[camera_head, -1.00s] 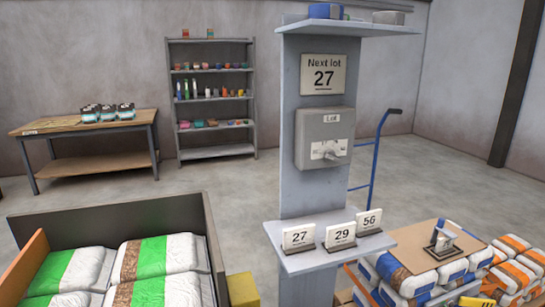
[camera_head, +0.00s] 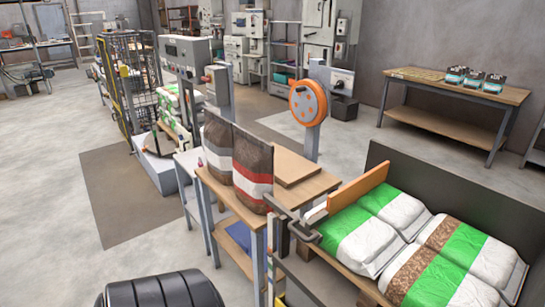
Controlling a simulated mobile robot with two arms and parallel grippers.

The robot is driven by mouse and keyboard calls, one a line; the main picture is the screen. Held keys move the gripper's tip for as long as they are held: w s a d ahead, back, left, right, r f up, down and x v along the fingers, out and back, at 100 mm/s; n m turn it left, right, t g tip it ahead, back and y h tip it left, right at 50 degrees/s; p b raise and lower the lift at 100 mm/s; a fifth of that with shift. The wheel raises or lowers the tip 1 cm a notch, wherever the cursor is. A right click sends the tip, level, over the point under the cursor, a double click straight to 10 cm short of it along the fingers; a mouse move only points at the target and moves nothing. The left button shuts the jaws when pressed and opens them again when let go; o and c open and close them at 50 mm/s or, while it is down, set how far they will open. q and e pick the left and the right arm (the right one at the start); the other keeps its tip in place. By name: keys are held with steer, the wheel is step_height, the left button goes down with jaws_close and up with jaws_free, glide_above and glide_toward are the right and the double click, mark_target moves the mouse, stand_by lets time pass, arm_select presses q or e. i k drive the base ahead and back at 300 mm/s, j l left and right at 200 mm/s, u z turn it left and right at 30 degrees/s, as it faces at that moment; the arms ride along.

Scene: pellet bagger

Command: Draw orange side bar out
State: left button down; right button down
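An orange bar-like board (camera_head: 358,186) stands on edge at the left end of a dark-walled bin (camera_head: 400,165) at the lower right. Green-and-white and brown-and-white bags (camera_head: 375,245) lie flat in the bin, right beside the board. The board's lower edge is partly hidden by a bag.
An orange round disc (camera_head: 308,101) is on a post behind. Floor is clear at left.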

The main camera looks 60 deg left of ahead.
mark_target(345, 196)
steer(key=u, duration=1.65)
